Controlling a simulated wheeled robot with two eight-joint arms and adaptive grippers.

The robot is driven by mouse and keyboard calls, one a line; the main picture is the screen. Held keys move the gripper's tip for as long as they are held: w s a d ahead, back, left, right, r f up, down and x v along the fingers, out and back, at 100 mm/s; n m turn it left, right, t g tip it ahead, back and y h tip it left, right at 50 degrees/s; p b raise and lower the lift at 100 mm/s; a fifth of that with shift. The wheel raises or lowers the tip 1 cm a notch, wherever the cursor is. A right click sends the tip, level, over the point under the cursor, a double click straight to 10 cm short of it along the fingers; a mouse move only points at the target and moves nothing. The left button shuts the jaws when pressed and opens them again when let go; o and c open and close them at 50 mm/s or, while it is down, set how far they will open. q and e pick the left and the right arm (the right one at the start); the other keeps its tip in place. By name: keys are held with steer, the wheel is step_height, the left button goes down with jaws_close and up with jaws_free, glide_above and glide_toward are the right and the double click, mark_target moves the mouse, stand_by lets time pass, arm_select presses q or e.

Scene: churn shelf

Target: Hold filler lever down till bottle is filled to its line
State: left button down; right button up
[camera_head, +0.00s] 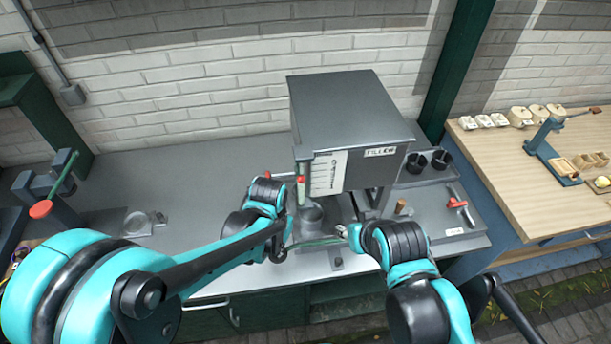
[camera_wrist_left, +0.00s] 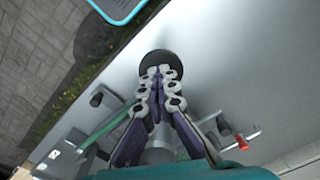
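The filler (camera_head: 360,125) is a dark grey box labelled FILLER on the bench. A lever with a red top and pale green shaft (camera_head: 300,185) stands at its front left side. A grey cylindrical vessel (camera_head: 311,214) is below the filler; I cannot tell whether it is the bottle, and no fill line shows. My left gripper (camera_head: 283,248) is low, just left of the vessel. In the left wrist view its fingers (camera_wrist_left: 163,73) meet at the tips over a dark round disc (camera_wrist_left: 150,56), with nothing visible between them. My right gripper (camera_head: 348,234) is right of the vessel; its finger opening is unclear.
Black cups (camera_head: 417,163) stand on a tray right of the filler. A red-handled fitting (camera_head: 457,203) is at the bench's right. A red-knobbed fixture (camera_head: 41,208) stands far left. A wooden table (camera_head: 500,185) adjoins at right. The bench's left middle is mostly clear.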

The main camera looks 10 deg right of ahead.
arm_select(q)
steer(key=shift+f, duration=0.5)
steer(key=shift+b, duration=0.35)
steer(key=shift+a+f+b, duration=0.1)
steer(key=shift+f+b, duration=0.55)
steer(key=shift+f, duration=0.15)
steer(key=shift+f+b, duration=0.75)
steer(key=shift+f, duration=0.15)
steer(key=shift+f+b, duration=0.5)
steer(key=shift+b, duration=0.15)
steer(key=shift+r, duration=0.15)
stand_by(4.7)
